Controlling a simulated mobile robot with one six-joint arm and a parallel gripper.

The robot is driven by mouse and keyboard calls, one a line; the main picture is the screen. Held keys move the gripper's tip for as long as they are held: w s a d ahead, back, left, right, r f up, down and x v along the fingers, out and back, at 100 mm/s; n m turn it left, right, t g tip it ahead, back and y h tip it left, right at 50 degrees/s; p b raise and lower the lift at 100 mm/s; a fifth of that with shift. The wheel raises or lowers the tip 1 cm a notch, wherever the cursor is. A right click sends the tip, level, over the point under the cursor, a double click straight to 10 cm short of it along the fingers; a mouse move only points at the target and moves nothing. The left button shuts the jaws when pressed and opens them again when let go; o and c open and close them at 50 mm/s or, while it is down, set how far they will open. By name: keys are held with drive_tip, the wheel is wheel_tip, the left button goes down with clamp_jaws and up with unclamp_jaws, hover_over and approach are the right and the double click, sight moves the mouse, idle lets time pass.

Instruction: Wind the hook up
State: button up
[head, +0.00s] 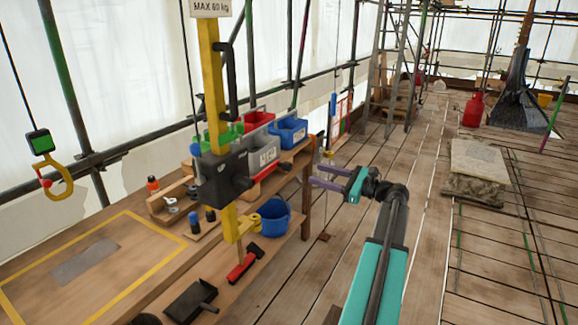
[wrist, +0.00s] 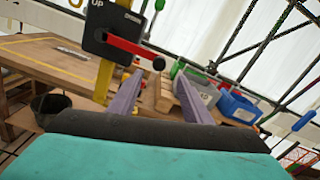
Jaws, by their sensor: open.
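The yellow hook (head: 57,178) hangs at the far left of the head view below a black block with a green face (head: 40,142). A black winch box (head: 222,178) is mounted on a yellow post (head: 212,75). In the wrist view the winch box (wrist: 113,30) is marked "UP" and has a red crank arm (wrist: 133,48) ending in a dark knob (wrist: 158,63). My gripper (head: 316,176) is open and empty, to the right of the winch box and apart from it. In the wrist view the knob appears just above the space between my fingertips (wrist: 160,82).
Planks to the right are mostly clear up to a stone block (head: 475,185). A ladder stands behind.

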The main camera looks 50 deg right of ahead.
sight(290, 167)
drive_tip(key=shift+w, duration=0.15)
drive_tip(key=p+x, duration=0.3)
drive_tip(key=x, duration=1)
drive_tip(key=shift+w+a+p, duration=0.1)
drive_tip(key=shift+w+p, duration=0.25)
